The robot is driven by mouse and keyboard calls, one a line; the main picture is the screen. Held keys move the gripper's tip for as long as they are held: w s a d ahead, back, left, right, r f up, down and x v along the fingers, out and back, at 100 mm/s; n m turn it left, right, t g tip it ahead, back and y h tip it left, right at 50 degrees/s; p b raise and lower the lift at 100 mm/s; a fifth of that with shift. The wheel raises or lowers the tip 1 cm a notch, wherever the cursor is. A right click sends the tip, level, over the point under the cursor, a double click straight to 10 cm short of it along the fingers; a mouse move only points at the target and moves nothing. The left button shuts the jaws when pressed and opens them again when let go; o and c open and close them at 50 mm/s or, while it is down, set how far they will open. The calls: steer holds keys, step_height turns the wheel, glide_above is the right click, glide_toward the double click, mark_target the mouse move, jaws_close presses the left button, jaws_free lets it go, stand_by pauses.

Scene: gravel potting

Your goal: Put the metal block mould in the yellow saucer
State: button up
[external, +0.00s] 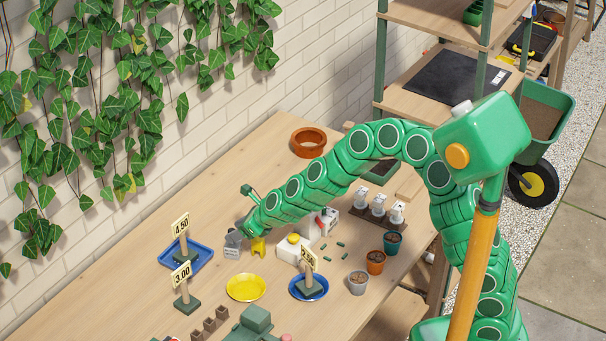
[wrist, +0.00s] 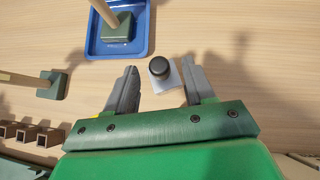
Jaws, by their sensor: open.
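The metal block mould (wrist: 165,84) is a small grey block with a round black knob on top. In the wrist view it stands on the table between the two grey fingers of my gripper (wrist: 160,87), nearer the right finger, with a clear gap to the left one. The fingers are open. In the external view the mould (external: 232,241) is just left of my gripper (external: 241,230), partly hidden by it.
A blue tray (external: 205,257) with a price-sign stand is left of the mould. A blue saucer (external: 325,291) holding another sign stand is right of the yellow saucer. A white block (external: 288,250), small pots and brown cubes (external: 209,324) stand nearby. The back-left table is clear.

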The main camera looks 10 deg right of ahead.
steer(key=shift+x, duration=1.5)
jaws_close()
